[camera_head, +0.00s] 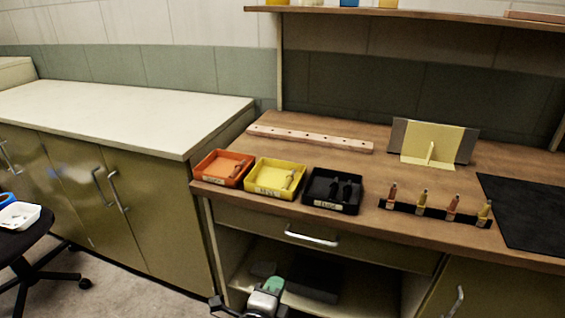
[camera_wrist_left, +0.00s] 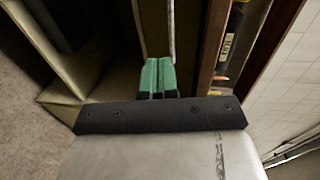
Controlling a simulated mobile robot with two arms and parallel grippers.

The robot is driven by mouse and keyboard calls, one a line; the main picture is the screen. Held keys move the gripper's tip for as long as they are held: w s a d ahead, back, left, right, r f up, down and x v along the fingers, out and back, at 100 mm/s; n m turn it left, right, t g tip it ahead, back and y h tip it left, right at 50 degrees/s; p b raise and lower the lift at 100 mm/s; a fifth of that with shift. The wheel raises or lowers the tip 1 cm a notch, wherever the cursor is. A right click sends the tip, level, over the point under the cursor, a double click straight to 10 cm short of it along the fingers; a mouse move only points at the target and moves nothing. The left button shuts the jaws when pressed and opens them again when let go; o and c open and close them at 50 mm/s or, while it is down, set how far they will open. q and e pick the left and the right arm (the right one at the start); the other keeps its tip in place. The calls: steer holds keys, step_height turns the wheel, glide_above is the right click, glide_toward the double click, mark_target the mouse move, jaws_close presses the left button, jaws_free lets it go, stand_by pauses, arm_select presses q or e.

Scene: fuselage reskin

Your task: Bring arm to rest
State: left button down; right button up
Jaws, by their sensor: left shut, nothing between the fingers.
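My left gripper (camera_head: 272,285) is at the bottom middle of the head view, low in front of the open shelf under the workbench. Its green fingertips are together and hold nothing. In the left wrist view the green fingers (camera_wrist_left: 159,78) lie side by side, pointing toward the cabinet front. The gripper is below the bench top and apart from the trays. My right gripper is not in view.
On the workbench (camera_head: 330,225) stand an orange tray (camera_head: 203,178), a yellow tray (camera_head: 256,187) and a black tray (camera_head: 331,205). A tool rack (camera_head: 432,211), a drilled strip (camera_head: 310,138) and a panel stand (camera_head: 428,130) are behind or beside them. A drawer handle (camera_head: 311,236) protrudes.

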arm_select(q)
steer(key=s+a+f+n+g+y+p, duration=0.1)
steer(key=s+a+f+n+g+p, duration=0.2)
steer(key=f, duration=0.6)
steer(key=s+a+f+n+g+y, duration=0.1)
steer(key=s+a+f+n+g, duration=0.2)
steer(key=s+f, duration=0.4)
steer(key=s+a+f+n+g+y+p, duration=0.1)
steer(key=s+a+f+n+g+p, duration=0.3)
steer(key=f, duration=0.6)
steer(key=s+a+f+n+g, duration=0.1)
steer(key=s+a+f+n, duration=0.2)
steer(key=s, duration=0.6)
steer(key=s+a+f+n+g+y+p, duration=0.1)
steer(key=s+a+f+n+g, duration=0.1)
steer(key=s, duration=0.8)
steer(key=s+a+f+n+g+y+p, duration=0.1)
steer(key=s+a+f+n, duration=0.3)
steer(key=s, duration=0.6)
steer(key=shift+a+f+g, duration=0.3)
steer(key=shift+a+f, duration=0.45)
steer(key=shift+a, duration=0.25)
steer(key=shift+s, duration=0.1)
